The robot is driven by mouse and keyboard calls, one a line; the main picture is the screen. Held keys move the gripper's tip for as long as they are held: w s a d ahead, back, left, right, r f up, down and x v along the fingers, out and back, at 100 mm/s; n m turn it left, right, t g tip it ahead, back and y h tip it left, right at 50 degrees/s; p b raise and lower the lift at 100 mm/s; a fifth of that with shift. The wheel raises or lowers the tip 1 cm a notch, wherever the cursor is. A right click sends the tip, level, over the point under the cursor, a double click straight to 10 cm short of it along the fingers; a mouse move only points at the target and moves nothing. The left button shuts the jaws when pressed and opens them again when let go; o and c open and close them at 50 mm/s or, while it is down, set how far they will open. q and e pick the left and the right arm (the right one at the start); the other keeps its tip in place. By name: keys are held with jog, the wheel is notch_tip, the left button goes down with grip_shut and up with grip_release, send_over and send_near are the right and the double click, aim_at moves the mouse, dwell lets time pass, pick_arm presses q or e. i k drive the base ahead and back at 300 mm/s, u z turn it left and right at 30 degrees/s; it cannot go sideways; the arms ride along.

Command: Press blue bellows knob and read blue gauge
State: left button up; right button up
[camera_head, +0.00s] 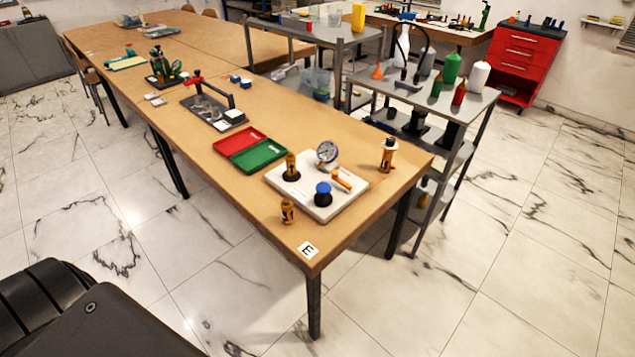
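A white board (349,200) lies on the near right end of the long wooden table. On it stands a black bellows with a blue knob (323,189) on top, near the board's front edge. A round gauge with a pale dial (327,152) stands at the back of the board; its reading is too small to tell, and I see no blue marking on it. An orange bottle-like piece (292,168) and an orange handle-like piece (342,178) are also on the board. Neither of my grippers is in view, and nothing touches the knob.
One orange-and-black bottle (287,211) stands left of the board and another (388,155) right. Red and green trays (260,154) lie behind it to the left. A label marked E (308,250) is at the table's corner. A metal cart (470,116) stands to the right. Floor in front is clear.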

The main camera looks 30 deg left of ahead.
aim_at(323, 189)
jog(key=z, duration=3)
jog(key=k, duration=1.3)
jog(key=u, duration=1.8)
